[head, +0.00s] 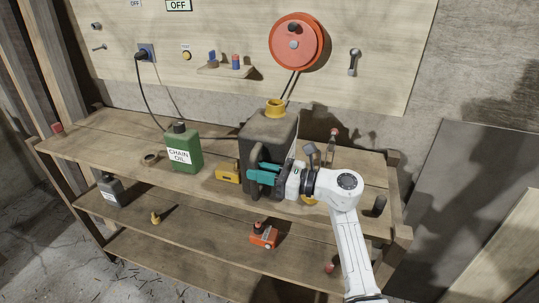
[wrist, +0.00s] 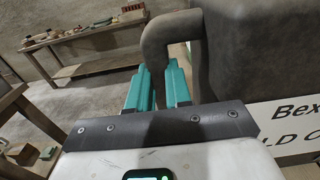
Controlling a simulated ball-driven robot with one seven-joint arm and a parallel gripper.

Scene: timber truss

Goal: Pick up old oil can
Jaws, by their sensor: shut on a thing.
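The old oil can (head: 272,127) is a large dark grey can with a yellow cap on top. It stands upright on the bench top, in the middle of the head view. In the wrist view the can (wrist: 245,50) fills the right side, with a white label partly reading "OLD". My gripper (head: 258,173) has teal fingers at the can's front. In the wrist view my gripper (wrist: 158,75) is shut on the can's curved grey handle, which runs down between the fingers. The lower part of the handle is hidden behind the gripper.
A green chain oil bottle (head: 183,150) and a yellow box (head: 228,172) stand left of the can. A bottle (head: 332,148) stands to its right. The lower shelf holds a grey can (head: 110,189) and an orange tool (head: 264,236). A red reel (head: 298,42) hangs above.

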